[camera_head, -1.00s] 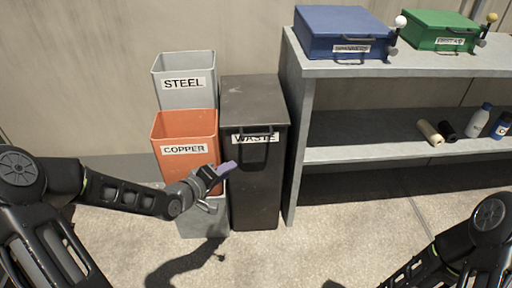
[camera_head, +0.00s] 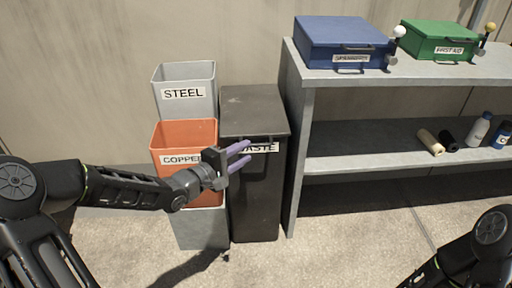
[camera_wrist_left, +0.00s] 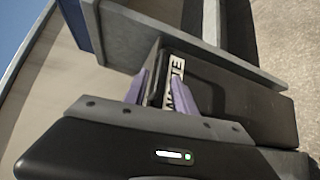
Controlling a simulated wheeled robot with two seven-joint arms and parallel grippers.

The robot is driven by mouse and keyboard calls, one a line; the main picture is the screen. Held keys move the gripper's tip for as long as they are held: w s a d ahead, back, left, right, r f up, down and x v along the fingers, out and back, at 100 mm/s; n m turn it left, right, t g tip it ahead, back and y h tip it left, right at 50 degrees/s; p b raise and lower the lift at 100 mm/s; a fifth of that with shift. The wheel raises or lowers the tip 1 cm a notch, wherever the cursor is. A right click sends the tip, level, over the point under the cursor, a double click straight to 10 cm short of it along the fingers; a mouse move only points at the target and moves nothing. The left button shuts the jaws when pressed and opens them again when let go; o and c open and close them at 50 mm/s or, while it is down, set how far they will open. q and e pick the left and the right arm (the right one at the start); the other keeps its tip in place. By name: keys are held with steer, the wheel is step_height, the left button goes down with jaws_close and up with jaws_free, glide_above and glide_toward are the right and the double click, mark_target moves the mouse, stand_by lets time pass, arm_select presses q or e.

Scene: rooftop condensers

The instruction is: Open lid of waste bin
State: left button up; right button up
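The dark grey waste bin (camera_head: 257,200) stands between the stacked bins and the shelf. Its flat lid (camera_head: 254,108) is down. The white WASTE label (camera_head: 264,148) is on its front, with its first letters hidden behind my left gripper's fingers. My left gripper (camera_head: 246,154) is open, its purple fingers apart and pointing at the lid's front edge. In the left wrist view, the fingers (camera_wrist_left: 160,92) stand either side of part of the label (camera_wrist_left: 178,70) and a dark bar of the handle. I cannot tell whether they touch it. My right gripper is out of view.
The grey STEEL bin (camera_head: 186,104) and the orange COPPER bin (camera_head: 170,134) stand just left. A grey shelf (camera_head: 298,160) stands close on the right, with a blue box (camera_head: 342,38) and a green box (camera_head: 438,42) on top. The floor in front is clear.

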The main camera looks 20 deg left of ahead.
mark_target(256, 146)
arm_select(q)
steer(key=b+x, duration=0.2)
steer(key=x, duration=0.4)
steer(key=shift+f, duration=0.1)
steer(key=shift+c, duration=0.2)
jaws_close()
stand_by(1.0)
